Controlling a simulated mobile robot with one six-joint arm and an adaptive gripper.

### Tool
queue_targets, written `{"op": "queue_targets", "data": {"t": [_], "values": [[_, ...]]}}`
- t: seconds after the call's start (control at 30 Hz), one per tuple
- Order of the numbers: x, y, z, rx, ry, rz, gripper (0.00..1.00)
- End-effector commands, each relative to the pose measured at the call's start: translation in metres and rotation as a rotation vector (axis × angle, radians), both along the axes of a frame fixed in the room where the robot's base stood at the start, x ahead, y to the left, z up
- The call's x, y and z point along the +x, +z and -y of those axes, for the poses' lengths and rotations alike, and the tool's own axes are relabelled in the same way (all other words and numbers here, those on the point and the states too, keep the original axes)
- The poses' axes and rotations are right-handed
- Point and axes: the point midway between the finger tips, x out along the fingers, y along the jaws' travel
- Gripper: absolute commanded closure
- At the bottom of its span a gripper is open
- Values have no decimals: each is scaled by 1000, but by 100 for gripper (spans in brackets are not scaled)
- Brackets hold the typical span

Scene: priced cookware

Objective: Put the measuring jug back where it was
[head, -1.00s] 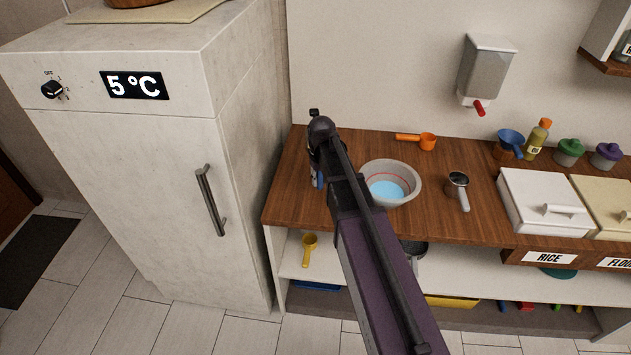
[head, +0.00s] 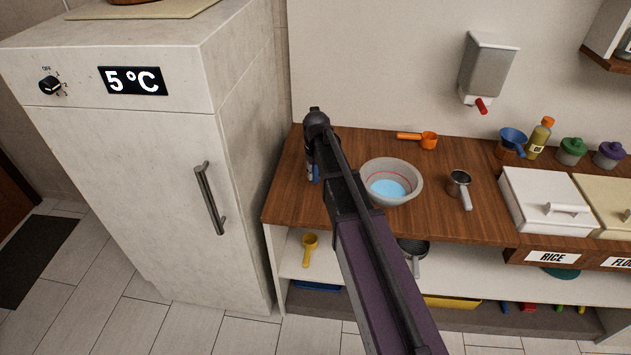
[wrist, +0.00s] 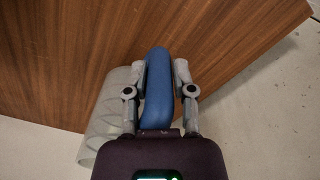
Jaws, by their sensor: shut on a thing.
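The measuring jug (wrist: 103,115) has a clear body and a blue handle (wrist: 157,95), both in the wrist view. My gripper (wrist: 161,76) is shut on the blue handle, one finger on each side. The clear body lies to the left of the fingers, partly hidden by my gripper. In the head view my arm covers most of the jug, and only a bit of blue (head: 316,173) shows at the left end of the wooden counter (head: 290,190). I cannot tell whether the jug touches the counter.
A grey bowl (head: 413,186) with blue liquid stands right of my arm. An orange scoop (head: 428,141) lies behind it and a metal scoop (head: 460,180) to its right. A fridge (head: 130,190) stands left of the counter. A dispenser (head: 487,65) hangs on the wall.

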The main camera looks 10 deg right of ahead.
Motion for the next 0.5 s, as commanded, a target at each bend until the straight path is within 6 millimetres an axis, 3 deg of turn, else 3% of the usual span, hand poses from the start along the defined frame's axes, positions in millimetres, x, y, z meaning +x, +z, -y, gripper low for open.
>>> {"op": "queue_targets", "data": {"t": [0.03, 0.2, 0.5], "values": [[0, -10, 0, 0, 0, 0, 100], [0, -21, 0, 0, -1, 0, 100], [0, -23, 1, 0, -1, 0, 100]]}}
